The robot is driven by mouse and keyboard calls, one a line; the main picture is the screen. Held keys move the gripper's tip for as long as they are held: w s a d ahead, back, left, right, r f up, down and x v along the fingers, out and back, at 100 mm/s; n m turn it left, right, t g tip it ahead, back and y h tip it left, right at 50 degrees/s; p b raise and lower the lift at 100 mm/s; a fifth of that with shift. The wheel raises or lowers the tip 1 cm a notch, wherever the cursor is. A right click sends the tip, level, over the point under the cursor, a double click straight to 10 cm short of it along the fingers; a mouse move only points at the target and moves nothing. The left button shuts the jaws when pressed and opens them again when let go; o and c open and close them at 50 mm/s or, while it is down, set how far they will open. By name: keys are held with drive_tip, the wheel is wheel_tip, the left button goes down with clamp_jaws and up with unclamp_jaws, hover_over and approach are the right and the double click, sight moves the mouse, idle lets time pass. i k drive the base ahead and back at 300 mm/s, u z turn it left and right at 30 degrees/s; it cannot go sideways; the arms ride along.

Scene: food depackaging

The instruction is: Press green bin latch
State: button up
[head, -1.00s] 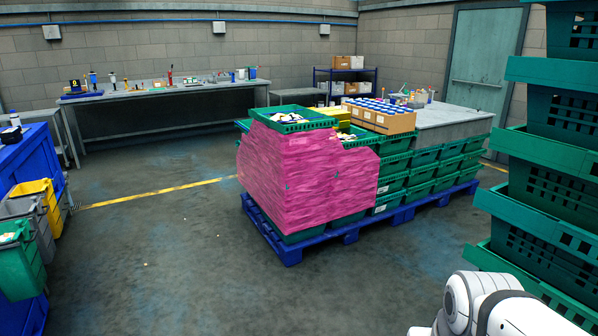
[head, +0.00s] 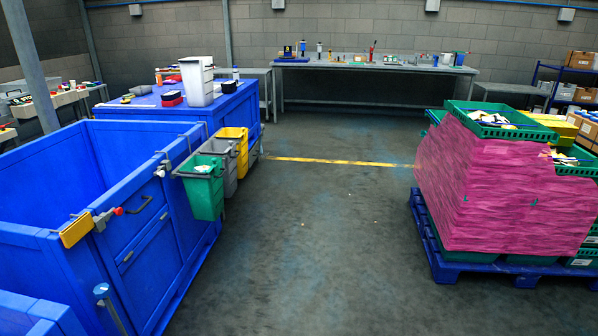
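The green bin (head: 208,197) hangs at the side of the large blue container, left of centre in the head view. It is the nearest in a row with a grey bin (head: 222,165) and a yellow bin (head: 235,145). My gripper is not in view.
The open blue container (head: 150,235) fills the left, with metal fittings and a yellow-ended piece (head: 76,230) on its rim. A blue pallet (head: 470,268) with pink-wrapped crates (head: 500,195) stands right. The grey floor (head: 330,240) between is clear.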

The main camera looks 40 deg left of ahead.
sight(215, 166)
drive_tip(key=u, duration=1.9)
drive_tip(key=i, duration=1.65)
drive_tip(key=u, duration=0.05)
